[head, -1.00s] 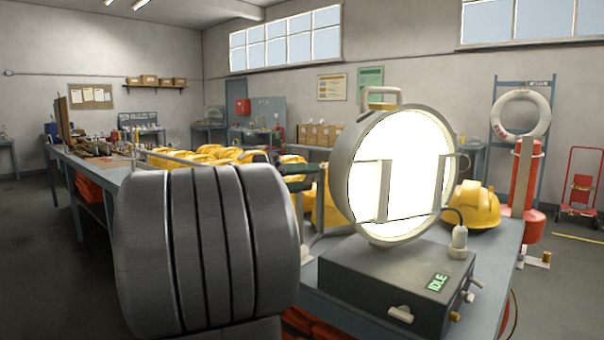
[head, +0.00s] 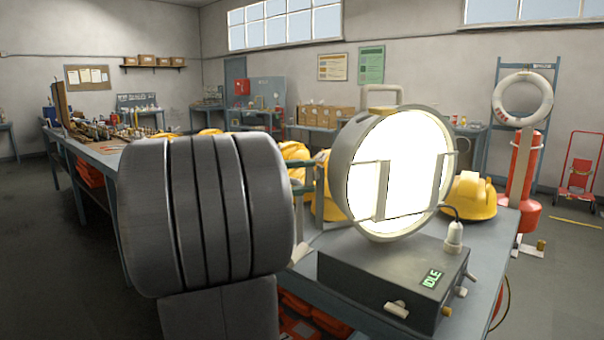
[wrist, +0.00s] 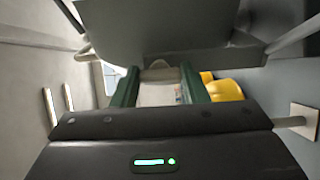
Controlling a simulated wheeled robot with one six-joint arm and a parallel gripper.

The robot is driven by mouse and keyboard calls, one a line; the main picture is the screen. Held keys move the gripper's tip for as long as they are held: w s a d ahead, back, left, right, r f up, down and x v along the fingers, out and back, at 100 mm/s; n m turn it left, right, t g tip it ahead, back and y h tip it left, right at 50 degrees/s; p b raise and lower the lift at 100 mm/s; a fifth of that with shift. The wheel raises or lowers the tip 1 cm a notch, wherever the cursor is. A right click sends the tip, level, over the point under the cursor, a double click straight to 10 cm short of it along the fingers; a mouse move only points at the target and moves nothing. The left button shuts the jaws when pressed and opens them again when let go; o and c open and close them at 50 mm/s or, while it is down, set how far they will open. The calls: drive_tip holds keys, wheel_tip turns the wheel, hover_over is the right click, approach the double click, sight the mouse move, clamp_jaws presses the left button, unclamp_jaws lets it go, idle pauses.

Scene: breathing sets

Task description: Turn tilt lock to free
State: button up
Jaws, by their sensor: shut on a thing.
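The round lamp (head: 400,165) has a bright white face, a grey rim and a top handle. It stands on a dark grey box (head: 375,275) whose green display (head: 431,278) reads IDLE. My gripper (head: 302,180) is partly visible just left of the lamp, mostly hidden behind my arm. In the wrist view, the green fingers of my gripper (wrist: 158,72) are shut on a pale part (wrist: 158,75) below a large grey body (wrist: 160,30). I cannot tell from its shape alone whether this part is the tilt lock, or which way it is turned.
A yellow helmet (head: 470,197) sits on the bench right of the lamp. Other yellow gear (head: 295,155) lies behind my gripper. A pale plug (head: 454,235) with a cable stands on the box. A red cylinder (head: 526,180) stands beyond the bench. The aisle at left is clear.

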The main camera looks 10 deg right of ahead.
idle(0.4)
drive_tip(key=o, duration=1)
drive_tip(key=shift+a, duration=0.1)
drive_tip(key=s+a, duration=0.1)
drive_tip(key=a, duration=0.8)
drive_tip(key=s+a, duration=0.1)
drive_tip(key=a, duration=0.3)
drive_tip(key=shift+s+a, duration=0.2)
drive_tip(key=shift+s, duration=0.1)
drive_tip(key=shift+d, duration=0.15)
drive_tip(key=w+d, duration=0.1)
drive_tip(key=d, duration=0.8)
drive_tip(key=w+d, duration=0.1)
drive_tip(key=d, duration=0.3)
drive_tip(key=shift+w+d, duration=0.15)
drive_tip(key=shift+w, duration=0.15)
